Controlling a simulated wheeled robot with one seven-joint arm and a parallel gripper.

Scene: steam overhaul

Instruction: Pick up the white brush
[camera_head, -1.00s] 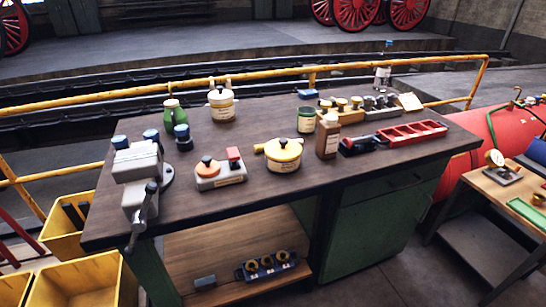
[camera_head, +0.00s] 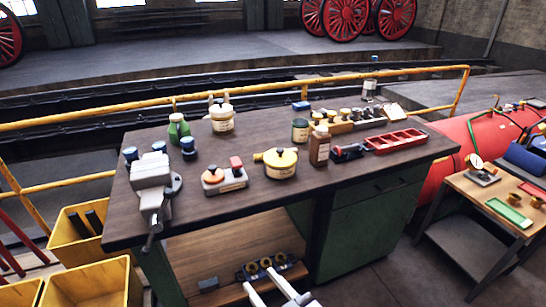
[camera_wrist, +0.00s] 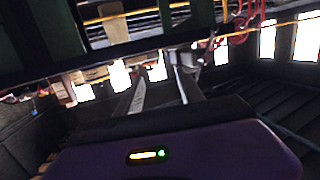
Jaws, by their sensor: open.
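I cannot make out a white brush for certain in either view. The dark-topped workbench (camera_head: 225,205) fills the middle of the head view, with several small things on it. My gripper (camera_head: 261,278) shows at the bottom of the head view, in front of the bench and low by its lower shelf. Its two pale fingers are apart, with nothing seen between them. In the wrist view the fingers of my gripper (camera_wrist: 160,78) also stand apart and empty, and the scene there appears upside down.
The bench top bears a grey vise (camera_head: 152,180), a yellow pot (camera_head: 280,162), a brown bottle (camera_head: 319,147), a green bottle (camera_head: 178,129), a cream jar (camera_head: 221,118) and a red tray (camera_head: 397,141). Yellow bins (camera_head: 92,285) stand left. A wooden side table (camera_head: 478,195) stands right.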

